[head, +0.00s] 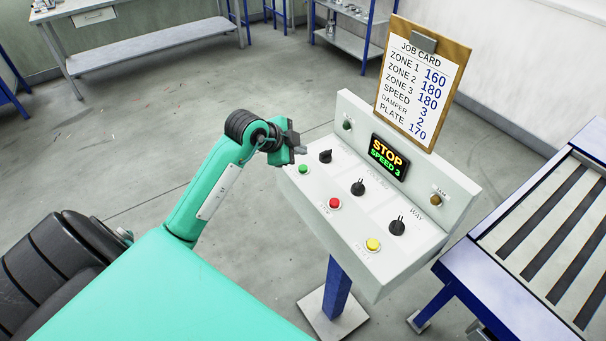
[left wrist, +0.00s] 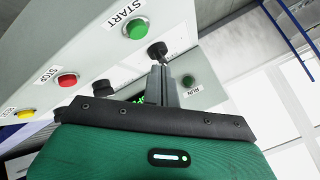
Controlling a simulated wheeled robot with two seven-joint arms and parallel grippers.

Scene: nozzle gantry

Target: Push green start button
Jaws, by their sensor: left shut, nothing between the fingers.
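The green start button (head: 303,169) is at the left end of the sloping panel of a grey control console (head: 410,262). In the left wrist view the green button (left wrist: 137,29) sits beside a START label, above and left of the fingertips. My left gripper (head: 297,145) is shut and empty, just above and left of the button in the head view. Its fingers (left wrist: 163,72) show together in the wrist view, with a gap to the button in the picture; I cannot tell the exact distance. My right gripper is not in view.
A red button (head: 334,203), a yellow button (head: 373,244) and three black knobs (head: 358,187) share the panel. The display (head: 389,157) reads STOP, SPEED 3. A job card (head: 421,85) stands above it. A slatted roller table (head: 555,230) is at the right.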

